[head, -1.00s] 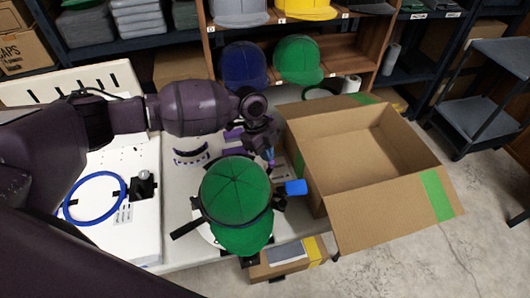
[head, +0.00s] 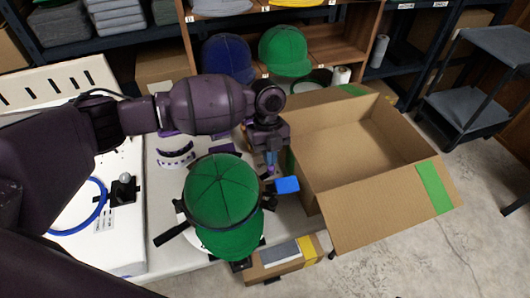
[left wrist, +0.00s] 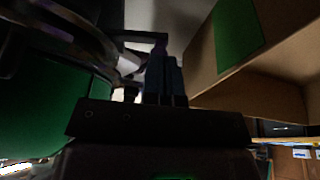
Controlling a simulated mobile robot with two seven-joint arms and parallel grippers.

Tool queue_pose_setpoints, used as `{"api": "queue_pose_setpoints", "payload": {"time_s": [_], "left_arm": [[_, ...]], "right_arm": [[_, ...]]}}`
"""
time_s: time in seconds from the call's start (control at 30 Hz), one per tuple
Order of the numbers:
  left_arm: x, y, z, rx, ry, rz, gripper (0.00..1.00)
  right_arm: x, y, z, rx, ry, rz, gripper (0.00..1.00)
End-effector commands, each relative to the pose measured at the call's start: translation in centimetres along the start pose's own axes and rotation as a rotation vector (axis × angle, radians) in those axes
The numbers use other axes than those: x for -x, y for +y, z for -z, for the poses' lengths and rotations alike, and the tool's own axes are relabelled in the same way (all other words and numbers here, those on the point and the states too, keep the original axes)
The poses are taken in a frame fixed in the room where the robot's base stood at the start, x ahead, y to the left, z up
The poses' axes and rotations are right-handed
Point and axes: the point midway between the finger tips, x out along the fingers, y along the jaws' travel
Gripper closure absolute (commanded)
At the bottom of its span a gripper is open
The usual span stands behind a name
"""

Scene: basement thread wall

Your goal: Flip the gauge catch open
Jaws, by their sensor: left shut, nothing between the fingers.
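A green cap (head: 222,190) sits on a round holder with a dark band around it on the white table. A catch with a blue tab (head: 286,185) sticks out on the right side of this holder, beside the cardboard box. I take it to be the gauge catch. My left gripper (head: 270,168) points down, shut and empty, just behind and left of the blue tab. I cannot tell whether it touches the tab. In the left wrist view the closed fingers (left wrist: 166,78) show beside the green cap (left wrist: 40,125); the blue tab is not clearly visible there. My right gripper is out of view.
A large open cardboard box (head: 375,140) stands close on the right of the gripper. A small carton (head: 285,262) lies in front. A blue ring (head: 82,210) is on the left. Shelves with caps (head: 285,50) stand behind.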

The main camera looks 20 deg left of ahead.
Motion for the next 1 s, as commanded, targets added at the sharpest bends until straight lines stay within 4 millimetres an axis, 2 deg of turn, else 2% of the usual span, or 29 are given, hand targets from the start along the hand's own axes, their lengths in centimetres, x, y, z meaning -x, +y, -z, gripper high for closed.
{"api": "queue_pose_setpoints", "payload": {"time_s": [0.17,0.57,1.0], "left_arm": [[-0.5,-0.3,0.6,-0.086,-0.006,-0.044,1.00],[-0.5,-0.3,0.9,-0.078,-0.007,-0.039,1.00],[-0.2,1.0,0.4,-0.078,-0.007,-0.037,1.00]], "right_arm": [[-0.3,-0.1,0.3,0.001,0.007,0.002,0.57],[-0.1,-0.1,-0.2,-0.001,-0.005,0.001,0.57],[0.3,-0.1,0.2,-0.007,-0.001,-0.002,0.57]]}}
